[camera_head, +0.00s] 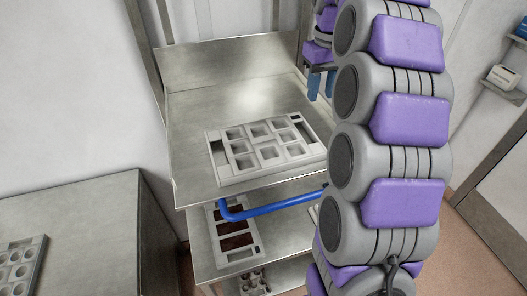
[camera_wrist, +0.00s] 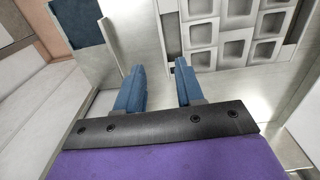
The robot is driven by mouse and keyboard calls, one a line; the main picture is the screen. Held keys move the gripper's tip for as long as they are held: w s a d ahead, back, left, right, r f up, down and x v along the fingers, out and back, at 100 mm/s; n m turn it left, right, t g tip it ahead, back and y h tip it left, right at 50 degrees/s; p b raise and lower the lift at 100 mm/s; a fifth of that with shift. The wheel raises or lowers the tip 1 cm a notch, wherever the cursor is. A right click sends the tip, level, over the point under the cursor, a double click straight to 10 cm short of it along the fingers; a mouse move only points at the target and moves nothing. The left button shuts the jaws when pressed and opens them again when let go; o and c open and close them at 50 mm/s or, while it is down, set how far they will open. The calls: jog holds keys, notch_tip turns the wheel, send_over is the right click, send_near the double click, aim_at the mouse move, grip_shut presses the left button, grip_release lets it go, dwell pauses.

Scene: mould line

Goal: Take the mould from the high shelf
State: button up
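A pale grey mould (camera_head: 266,146) with several square hollows lies flat on the top steel shelf (camera_head: 198,110) in the head view. The hollows look empty. In the wrist view the mould (camera_wrist: 218,32) fills the upper right. My gripper (camera_head: 322,86) hangs at the back right of the top shelf, beyond the mould's far right end, with blue fingers pointing down. In the wrist view the two fingers of my gripper (camera_wrist: 157,78) stand apart with nothing between them. The right fingertip appears beside the mould's edge; I cannot tell whether they touch.
A blue handle bar (camera_head: 270,206) runs along the shelf unit's front. A mould with dark red filling (camera_head: 223,243) lies on the shelf below, and another mould (camera_head: 253,283) lower. A steel table (camera_head: 85,230) with another mould (camera_head: 18,265) stands left. My arm hides the right side.

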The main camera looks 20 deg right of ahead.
send_over(312, 130)
jog(key=f, duration=0.5)
jog(key=shift+s+d+f, duration=0.15)
jog(key=shift+s+f, duration=0.1)
jog(key=shift+s, duration=0.15)
jog(key=shift+w+a+f, duration=0.1)
jog(key=shift+w+f, duration=0.05)
jog(key=shift+f, duration=0.8)
jog(key=shift+w+a+f, duration=0.1)
jog(key=shift+w+f, duration=0.05)
jog(key=shift+f, duration=0.8)
jog(key=shift+w+f, duration=0.15)
jog(key=shift+f, duration=0.8)
jog(key=shift+s+f, duration=0.1)
jog(key=shift+f, duration=0.35)
grip_shut()
